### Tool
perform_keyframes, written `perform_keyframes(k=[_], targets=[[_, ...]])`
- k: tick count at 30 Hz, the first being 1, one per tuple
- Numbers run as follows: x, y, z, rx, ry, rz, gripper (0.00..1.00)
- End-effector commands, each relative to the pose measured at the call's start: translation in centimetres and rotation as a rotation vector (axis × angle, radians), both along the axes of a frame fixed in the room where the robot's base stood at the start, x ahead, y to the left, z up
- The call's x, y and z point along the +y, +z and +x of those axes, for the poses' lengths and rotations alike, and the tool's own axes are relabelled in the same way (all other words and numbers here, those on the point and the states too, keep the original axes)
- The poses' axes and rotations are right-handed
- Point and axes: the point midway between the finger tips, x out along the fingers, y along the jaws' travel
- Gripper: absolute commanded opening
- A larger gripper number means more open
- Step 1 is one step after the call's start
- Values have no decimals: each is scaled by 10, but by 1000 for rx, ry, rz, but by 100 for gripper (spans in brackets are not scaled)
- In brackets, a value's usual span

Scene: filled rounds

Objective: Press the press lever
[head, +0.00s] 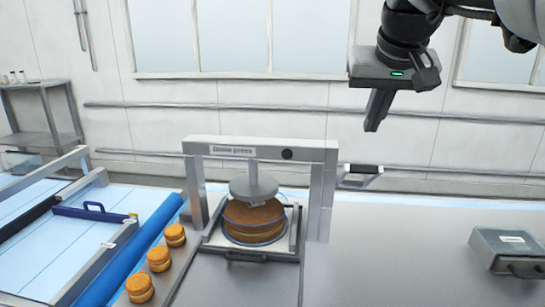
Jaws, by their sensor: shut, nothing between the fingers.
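The press (322,190) is a grey metal frame in the middle of the head view, with a label on its crossbar. My gripper (374,124) is shut and empty, pointing down. In the picture it is above the lever and slightly right, apart from it.
The filled round sits in a tray (246,255) under the press. Three small rounds (159,259) stand left of it. A grey lidded box (509,251) is at the right. The bench (410,240) between press and box is clear. A blue-handled frame (94,213) lies left.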

Motion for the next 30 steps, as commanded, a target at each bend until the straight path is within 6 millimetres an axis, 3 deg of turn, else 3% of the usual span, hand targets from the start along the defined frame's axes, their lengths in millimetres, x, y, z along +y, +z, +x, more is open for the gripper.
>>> perform_keyframes(k=[6, 19, 23, 30], targets=[[-16, 14, 24, -19, -36, -2, 0], [-17, 13, 27, -20, -38, -2, 0], [-19, 2, 34, -17, -38, -1, 0], [-25, -39, 62, -16, -39, -1, 0]])
